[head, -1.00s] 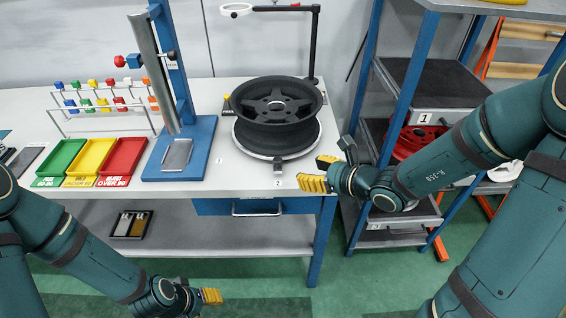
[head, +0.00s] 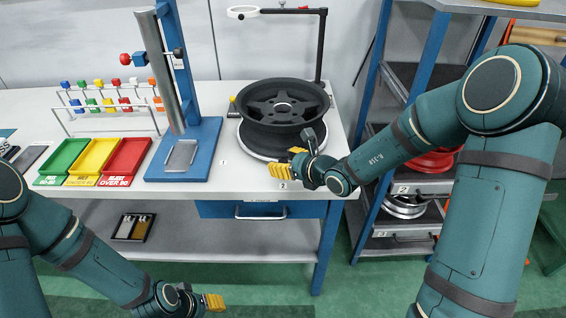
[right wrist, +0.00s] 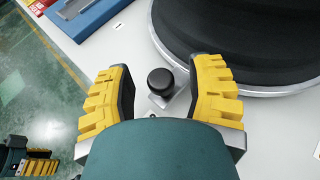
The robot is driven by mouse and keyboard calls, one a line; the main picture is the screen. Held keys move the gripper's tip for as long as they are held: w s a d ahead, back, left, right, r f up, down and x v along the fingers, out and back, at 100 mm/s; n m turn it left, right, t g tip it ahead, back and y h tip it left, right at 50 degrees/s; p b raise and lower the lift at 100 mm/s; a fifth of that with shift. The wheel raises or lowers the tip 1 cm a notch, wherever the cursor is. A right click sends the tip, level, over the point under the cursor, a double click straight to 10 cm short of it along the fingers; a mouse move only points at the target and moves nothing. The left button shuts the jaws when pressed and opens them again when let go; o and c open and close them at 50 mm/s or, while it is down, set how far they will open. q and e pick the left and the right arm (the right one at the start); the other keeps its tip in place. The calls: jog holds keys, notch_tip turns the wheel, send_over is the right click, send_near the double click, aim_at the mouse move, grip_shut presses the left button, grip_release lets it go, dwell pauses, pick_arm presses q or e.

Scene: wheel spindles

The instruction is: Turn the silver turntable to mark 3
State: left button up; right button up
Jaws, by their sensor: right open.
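The silver turntable (head: 246,148) is a round plate on the bench with a black wheel (head: 282,110) lying on it. Its rim also shows in the right wrist view (right wrist: 262,92). A black knob on a silver tab (right wrist: 160,82) sticks out from the rim, beside a partly hidden mark on the bench. My right gripper (head: 287,161) is open at the turntable's front edge. In the right wrist view its yellow fingers stand on either side of the knob, with gaps. In the head view the gripper hides the knob. My left gripper (head: 214,302) hangs low, its jaws unclear.
Mark 1 (head: 224,162) and mark 2 (head: 283,184) are on the bench by the turntable. A blue stand (head: 205,140) and colored trays (head: 92,158) are to the left. A black post (head: 320,50) rises behind the wheel. A blue shelf rack stands to the right.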

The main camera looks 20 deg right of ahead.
jog(key=shift+w+a+f, duration=0.1)
jog(key=shift+w+a, duration=0.05)
jog(key=shift+w, duration=0.1)
grip_shut()
